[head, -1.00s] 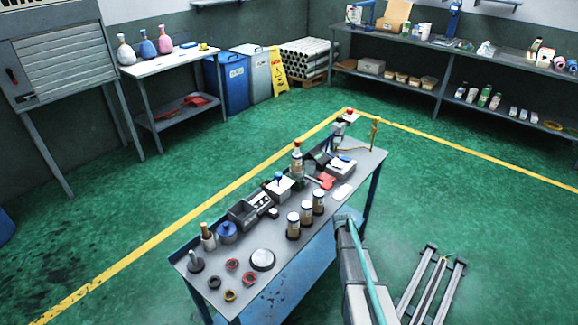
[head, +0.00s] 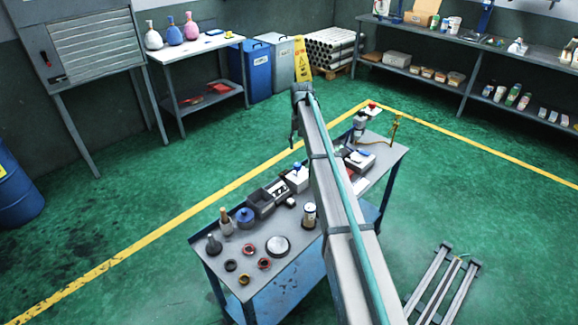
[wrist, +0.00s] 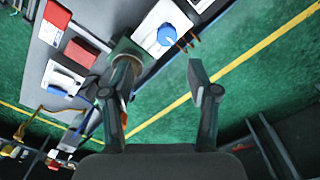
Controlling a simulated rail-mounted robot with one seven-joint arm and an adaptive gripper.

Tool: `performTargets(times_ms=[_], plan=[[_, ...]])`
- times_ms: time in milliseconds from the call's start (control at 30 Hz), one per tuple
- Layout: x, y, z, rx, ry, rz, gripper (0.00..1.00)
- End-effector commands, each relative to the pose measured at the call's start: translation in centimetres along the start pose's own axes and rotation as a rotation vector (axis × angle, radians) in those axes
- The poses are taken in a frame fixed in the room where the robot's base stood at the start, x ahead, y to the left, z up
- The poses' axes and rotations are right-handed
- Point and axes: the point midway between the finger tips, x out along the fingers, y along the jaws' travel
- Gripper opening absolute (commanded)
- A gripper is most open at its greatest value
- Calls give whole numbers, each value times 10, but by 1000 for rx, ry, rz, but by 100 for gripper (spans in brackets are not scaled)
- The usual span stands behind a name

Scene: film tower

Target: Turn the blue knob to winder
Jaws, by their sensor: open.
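The blue knob (head: 297,167) stands on top of a small white box (head: 296,181) in the middle of the grey bench. In the wrist view the blue knob (wrist: 167,35) is a round cap on the white box (wrist: 157,14), ahead of the fingers and apart from them. My gripper (wrist: 160,66) has its two dark fingers wide apart with nothing held between them. In the head view my arm reaches over the bench and hides part of it; the fingers are too small to make out. Labels around the knob are not readable.
A bottle-like thing with a dark green base (wrist: 128,50) stands close to the left finger. A grey device (head: 266,198) is left of the white box. One small jar (head: 309,214) shows beside my arm. A brass fitting (head: 396,125) stands at the bench's far end.

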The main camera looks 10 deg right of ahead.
Motion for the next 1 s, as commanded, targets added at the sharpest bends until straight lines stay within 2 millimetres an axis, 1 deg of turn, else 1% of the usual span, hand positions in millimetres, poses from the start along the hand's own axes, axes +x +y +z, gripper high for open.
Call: performTargets(times_ms=[67, 167, 267, 600, 700, 800, 1000], plan=[[-4, -7, 0, -7, 2, -6, 60], [1, -9, 0, -8, 1, -8, 60], [12, -9, 1, -8, -1, -7, 60], [69, -9, 0, -8, -1, -7, 60], [82, -9, 0, -8, 1, -7, 60], [93, -9, 0, -8, 0, -7, 60], [102, -9, 0, -8, 2, -7, 60]])
